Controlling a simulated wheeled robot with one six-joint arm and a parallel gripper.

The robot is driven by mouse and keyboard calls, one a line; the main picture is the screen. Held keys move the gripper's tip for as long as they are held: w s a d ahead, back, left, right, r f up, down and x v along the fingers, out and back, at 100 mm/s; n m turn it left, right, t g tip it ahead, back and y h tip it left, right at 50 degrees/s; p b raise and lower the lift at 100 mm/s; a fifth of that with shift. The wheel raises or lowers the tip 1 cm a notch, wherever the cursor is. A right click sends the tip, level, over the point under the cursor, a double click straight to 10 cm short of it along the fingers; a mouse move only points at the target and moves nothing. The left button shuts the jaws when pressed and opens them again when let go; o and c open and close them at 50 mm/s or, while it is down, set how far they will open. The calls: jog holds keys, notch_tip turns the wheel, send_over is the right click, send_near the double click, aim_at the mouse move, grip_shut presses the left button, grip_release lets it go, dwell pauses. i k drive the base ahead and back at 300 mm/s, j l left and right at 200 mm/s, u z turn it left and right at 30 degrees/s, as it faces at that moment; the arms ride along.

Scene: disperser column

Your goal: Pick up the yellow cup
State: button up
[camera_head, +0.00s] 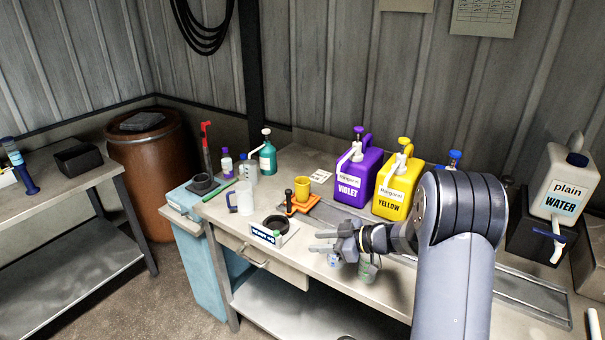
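The yellow cup (301,190) stands upright on the bench, at the back of a small orange stand (306,206). A black-knobbed upright piece (289,200) stands on the stand just in front and left of the cup. My gripper (318,242) is in front of the cup, nearer the bench's front edge, and points left. Its two fingers look apart with nothing between them. It does not touch the cup. My arm comes in from the right and hides part of the bench.
The violet jug (347,189) and yellow jug (392,193) stand right of the cup. A whitish mug (244,198), a black ring-shaped dish (275,224) and a small sign (267,235) are to the left. Small containers (368,268) stand below my gripper.

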aim_at(301, 183)
jog(key=i+j+z, duration=0.15)
jog(key=j, duration=0.25)
jog(key=i+j+z, duration=0.15)
jog(key=i+j, duration=0.15)
jog(key=i+j+z, duration=0.15)
jog(key=i, duration=0.35)
